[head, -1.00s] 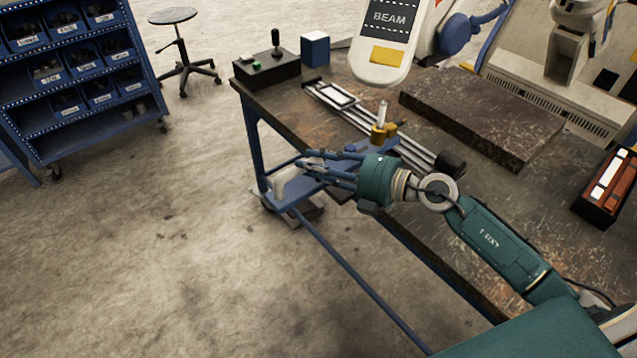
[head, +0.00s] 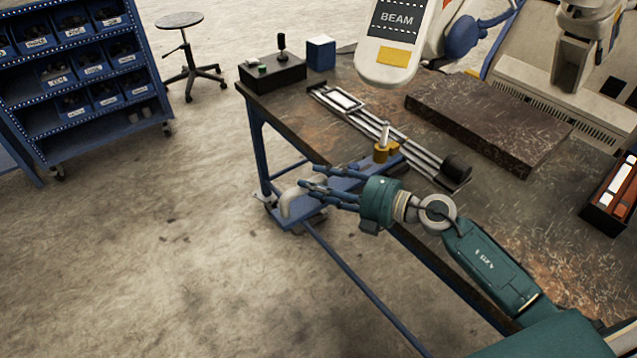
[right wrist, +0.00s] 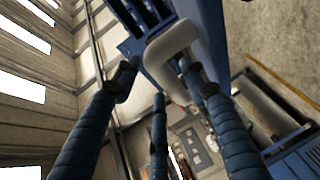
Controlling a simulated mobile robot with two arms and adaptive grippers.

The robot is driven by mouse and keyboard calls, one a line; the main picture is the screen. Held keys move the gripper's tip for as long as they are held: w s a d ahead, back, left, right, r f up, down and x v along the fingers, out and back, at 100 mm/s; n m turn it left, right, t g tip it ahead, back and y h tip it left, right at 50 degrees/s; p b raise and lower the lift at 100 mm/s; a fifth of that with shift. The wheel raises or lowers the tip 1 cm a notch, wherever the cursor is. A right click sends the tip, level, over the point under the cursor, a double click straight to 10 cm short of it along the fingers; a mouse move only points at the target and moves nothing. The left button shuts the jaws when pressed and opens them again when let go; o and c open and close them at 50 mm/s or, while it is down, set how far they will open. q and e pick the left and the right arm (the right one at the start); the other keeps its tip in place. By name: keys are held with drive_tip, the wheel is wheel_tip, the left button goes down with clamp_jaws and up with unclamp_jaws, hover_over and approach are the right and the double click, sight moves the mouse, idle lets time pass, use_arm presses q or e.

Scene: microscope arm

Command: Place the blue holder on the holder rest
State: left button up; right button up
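The blue holder (head: 345,182) is a long blue piece at the table's front left edge. A pale grey curved handle (head: 287,205) shows at its outer end, and a yellow clamp with a pale upright post (head: 383,149) at its inner end. My right gripper (head: 312,186) is beside the handle, its fingers spread and partly covering the holder. In the right wrist view the fingers are apart, the handle (right wrist: 170,45) lies just past their tips, and one finger overlaps it; contact is unclear. I cannot identify the holder rest with certainty. My left gripper is not in view.
Metal rails (head: 411,151) with a dark end block lie behind the holder. A dark slab (head: 490,120) and an open box (head: 612,200) are on the table. A beam panel (head: 393,45) overhangs the table. The floor at left is clear up to the blue bin rack (head: 80,75).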

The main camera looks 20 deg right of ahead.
drive_tip(key=shift+r, duration=0.2)
drive_tip(key=b+v, duration=0.2)
drive_tip(key=v, duration=1)
